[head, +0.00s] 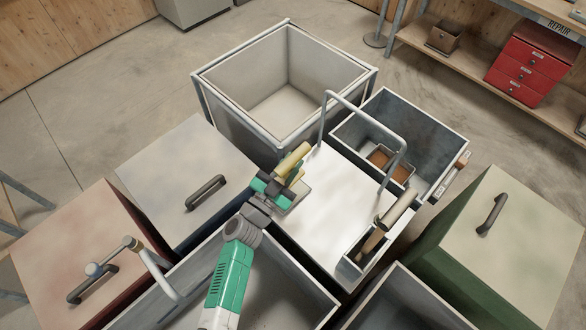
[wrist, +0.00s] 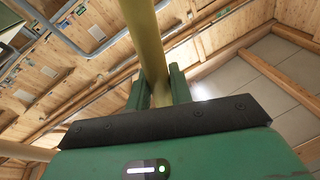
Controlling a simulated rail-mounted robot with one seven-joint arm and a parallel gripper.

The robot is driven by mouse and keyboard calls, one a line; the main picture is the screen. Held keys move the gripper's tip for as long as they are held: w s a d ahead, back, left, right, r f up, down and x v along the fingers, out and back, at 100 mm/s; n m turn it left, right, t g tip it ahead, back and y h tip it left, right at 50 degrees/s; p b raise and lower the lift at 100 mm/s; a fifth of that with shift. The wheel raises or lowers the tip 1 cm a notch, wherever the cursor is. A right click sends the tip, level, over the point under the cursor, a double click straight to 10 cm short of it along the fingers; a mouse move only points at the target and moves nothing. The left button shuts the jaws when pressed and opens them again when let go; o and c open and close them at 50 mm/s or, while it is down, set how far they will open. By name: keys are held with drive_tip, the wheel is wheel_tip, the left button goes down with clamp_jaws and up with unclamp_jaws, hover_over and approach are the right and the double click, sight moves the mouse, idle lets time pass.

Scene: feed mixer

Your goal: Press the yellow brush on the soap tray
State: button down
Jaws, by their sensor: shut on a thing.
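My gripper (head: 282,180) is shut on the yellow brush (head: 293,160) above the left edge of the white top of the mixer. In the wrist view the brush's yellow handle (wrist: 143,35) stands between the two green fingers (wrist: 156,88). The brush's working end cannot be made out. A small shallow grey tray (head: 301,190) lies on the white top just under and beside my gripper, partly hidden by it. It may be the soap tray. I cannot tell whether the brush touches it.
A small box with orange-brown contents (head: 392,160) sits in the dark bin (head: 440,145) at right. A wire hoop (head: 365,112) rises over the white top (head: 325,225). A wooden-handled tool (head: 388,222) stands in a narrow slot. An empty bin (head: 285,75) is behind.

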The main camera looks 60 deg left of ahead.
drive_tip(key=shift+f+b, duration=2.95)
drive_tip(key=shift+b, duration=0.25)
drive_tip(key=shift+f+b, duration=0.35)
drive_tip(key=shift+f, duration=0.35)
wheel_tip(320, 180, up, 7)
drive_tip(key=p, duration=0.7)
drive_tip(key=shift+r, duration=0.15)
drive_tip(key=shift+d, duration=0.1)
